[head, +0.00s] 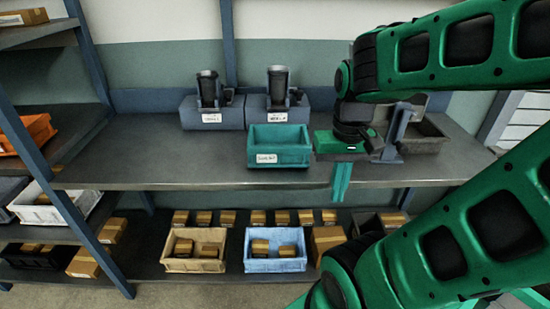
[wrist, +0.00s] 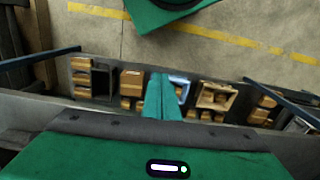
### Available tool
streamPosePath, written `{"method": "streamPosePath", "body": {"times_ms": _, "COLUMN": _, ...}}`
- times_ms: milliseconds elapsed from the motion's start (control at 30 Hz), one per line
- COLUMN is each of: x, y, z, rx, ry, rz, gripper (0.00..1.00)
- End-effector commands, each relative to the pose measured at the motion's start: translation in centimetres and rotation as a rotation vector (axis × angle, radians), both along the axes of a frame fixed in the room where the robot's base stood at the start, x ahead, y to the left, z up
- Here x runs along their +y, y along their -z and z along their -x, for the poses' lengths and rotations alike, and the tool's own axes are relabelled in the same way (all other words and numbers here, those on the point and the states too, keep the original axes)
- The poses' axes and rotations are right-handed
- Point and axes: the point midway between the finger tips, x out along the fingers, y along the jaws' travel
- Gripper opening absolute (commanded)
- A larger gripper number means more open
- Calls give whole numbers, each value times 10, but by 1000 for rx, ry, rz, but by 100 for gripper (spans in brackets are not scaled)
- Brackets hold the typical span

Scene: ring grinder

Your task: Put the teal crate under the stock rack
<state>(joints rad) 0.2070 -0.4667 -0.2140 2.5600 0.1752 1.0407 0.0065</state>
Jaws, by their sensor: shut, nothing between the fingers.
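The teal crate (head: 279,150) stands upright on the grey workbench (head: 150,172), near its front edge, with a white label on its front. It looks empty, and I do not make it out in the wrist view. My gripper (head: 341,182) is just right of the crate, pointing down, with its teal fingers shut and empty. The fingers also show in the wrist view (wrist: 163,98), over the lower shelf. A rack (head: 90,225) with blue posts and several shelves stands at the left; I take it for the stock rack. The floor beneath it is mostly out of frame.
Two grey machines (head: 212,108) (head: 277,105) stand behind the crate. A dark tray (head: 425,138) is at the bench's right. The shelf below holds a beige bin (head: 194,262), a light blue bin (head: 275,264) and several boxes. The bench top left of the crate is clear.

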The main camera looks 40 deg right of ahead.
Motion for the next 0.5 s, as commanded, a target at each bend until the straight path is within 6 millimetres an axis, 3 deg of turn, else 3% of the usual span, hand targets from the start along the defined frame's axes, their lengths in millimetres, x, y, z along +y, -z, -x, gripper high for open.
{"method": "streamPosePath", "body": {"times_ms": 167, "x": 0, "y": -6, "z": 8, "rx": -13, "ry": -1, "rz": 0, "gripper": 0}}
{"method": "streamPosePath", "body": {"times_ms": 267, "x": -2, "y": -11, "z": -5, "rx": -14, "ry": 6, "rz": 2, "gripper": 0}}
{"method": "streamPosePath", "body": {"times_ms": 367, "x": -4, "y": -19, "z": -36, "rx": -12, "ry": 13, "rz": 4, "gripper": 0}}
{"method": "streamPosePath", "body": {"times_ms": 500, "x": -4, "y": -28, "z": -93, "rx": -11, "ry": 32, "rz": 7, "gripper": 0}}
